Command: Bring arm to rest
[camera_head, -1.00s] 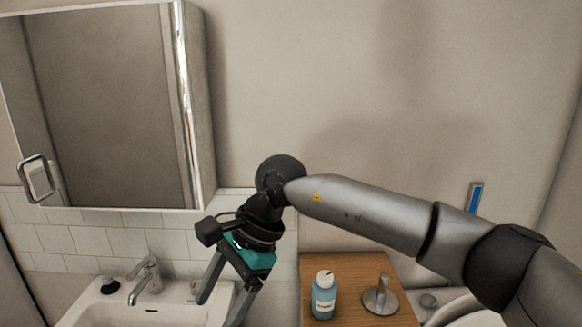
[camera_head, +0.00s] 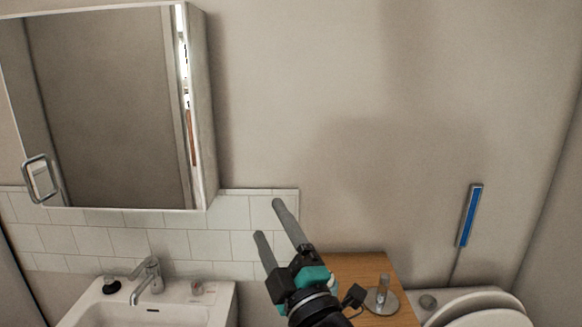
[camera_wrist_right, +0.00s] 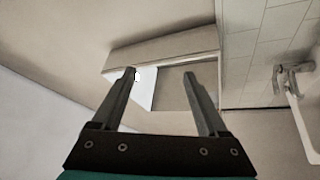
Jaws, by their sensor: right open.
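My right gripper (camera_head: 270,222) is in the lower middle of the head view, its fingers pointing up and slightly left in front of the tiled wall. It is open and empty. In the right wrist view its two fingers (camera_wrist_right: 159,72) stand apart with nothing between them. Only the gripper and wrist of my right arm show in the head view, at the bottom edge. My left gripper is in neither view.
A mirror cabinet (camera_head: 95,105) hangs upper left above the white sink (camera_head: 185,313) with its faucet (camera_head: 149,280). A wooden top (camera_head: 358,268) carries a metal holder (camera_head: 382,297). A toilet (camera_head: 485,312) is lower right. A blue-and-grey object (camera_head: 469,215) is at the right wall.

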